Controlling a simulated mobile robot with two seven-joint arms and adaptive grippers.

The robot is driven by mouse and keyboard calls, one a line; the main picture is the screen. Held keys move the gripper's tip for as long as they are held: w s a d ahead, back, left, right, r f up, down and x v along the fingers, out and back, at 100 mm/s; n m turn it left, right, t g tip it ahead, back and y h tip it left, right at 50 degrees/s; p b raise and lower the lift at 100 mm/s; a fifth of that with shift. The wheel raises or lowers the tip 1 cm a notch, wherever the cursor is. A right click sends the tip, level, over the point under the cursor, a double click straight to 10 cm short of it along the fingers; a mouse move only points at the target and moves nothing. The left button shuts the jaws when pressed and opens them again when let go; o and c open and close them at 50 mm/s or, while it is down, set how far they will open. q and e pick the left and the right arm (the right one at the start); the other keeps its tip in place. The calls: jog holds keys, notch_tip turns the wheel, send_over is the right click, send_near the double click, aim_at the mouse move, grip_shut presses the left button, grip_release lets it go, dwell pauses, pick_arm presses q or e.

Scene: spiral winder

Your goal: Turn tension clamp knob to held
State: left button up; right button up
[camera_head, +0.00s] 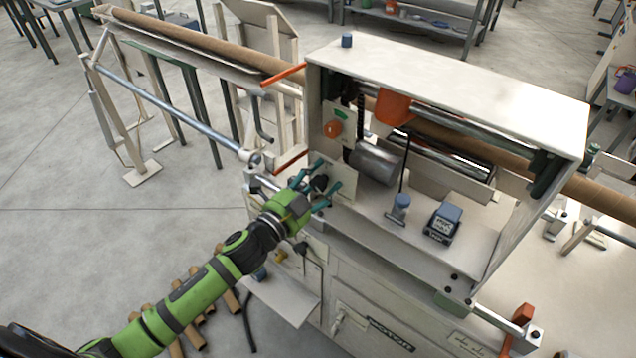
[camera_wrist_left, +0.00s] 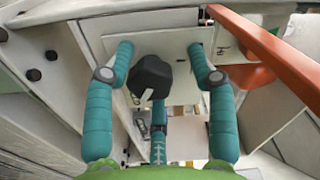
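The tension clamp knob appears to be the black faceted knob (camera_head: 319,184) on a pale plate at the left front of the winder. In the left wrist view the knob (camera_wrist_left: 150,77) sits between my green-and-teal gripper's fingers, closer to the left finger. My left gripper (camera_head: 328,175) is open, with one finger on each side of the knob and visible gaps to it. In the left wrist view the fingertips of this gripper (camera_wrist_left: 160,48) reach to the pale plate; contact with it cannot be told. Any held marking is not readable. My right gripper is not in view.
The winder's white housing (camera_head: 450,85) overhangs the work area. An orange bar (camera_wrist_left: 270,50) runs close to the right finger in the left wrist view. A blue-grey box (camera_head: 443,222) and a small blue-topped object (camera_head: 400,205) stand on the deck. Cardboard tubes (camera_head: 195,305) lie below.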

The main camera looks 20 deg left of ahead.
pick_arm(q)
jog(key=shift+f, duration=0.2)
jog(key=shift+s+a+f, duration=0.1)
jog(key=shift+s+f, duration=0.05)
jog(key=shift+s, duration=0.1)
jog(key=v, duration=1.1)
jog(key=shift+s+r, duration=0.3)
